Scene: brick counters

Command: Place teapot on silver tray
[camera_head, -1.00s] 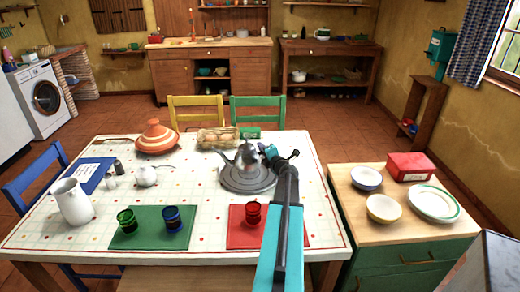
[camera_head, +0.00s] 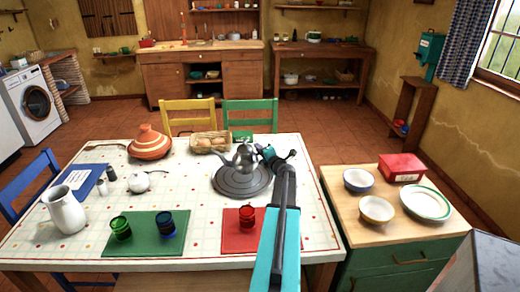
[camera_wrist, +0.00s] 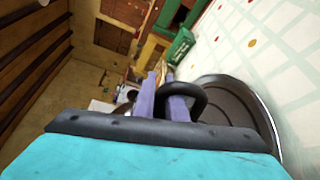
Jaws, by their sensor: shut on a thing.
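The silver teapot (camera_head: 244,159) is over the far half of the round silver tray (camera_head: 240,190) on the table, its spout to the left. I cannot tell whether its base touches the tray or hangs just above it. My gripper (camera_head: 267,154) is at the teapot's right side, shut on its dark handle. In the wrist view, my lavender fingers (camera_wrist: 163,103) close on the curved black handle (camera_wrist: 201,96); the pot's body is mostly hidden. The tray's rim (camera_wrist: 262,118) shows to the right of the fingers.
A bread basket (camera_head: 209,142) and a green box (camera_head: 241,137) lie behind the tray. A tagine (camera_head: 149,145) and a white sugar pot (camera_head: 140,182) are to the left. A red glass (camera_head: 246,217) stands on a red mat (camera_head: 231,241) in front.

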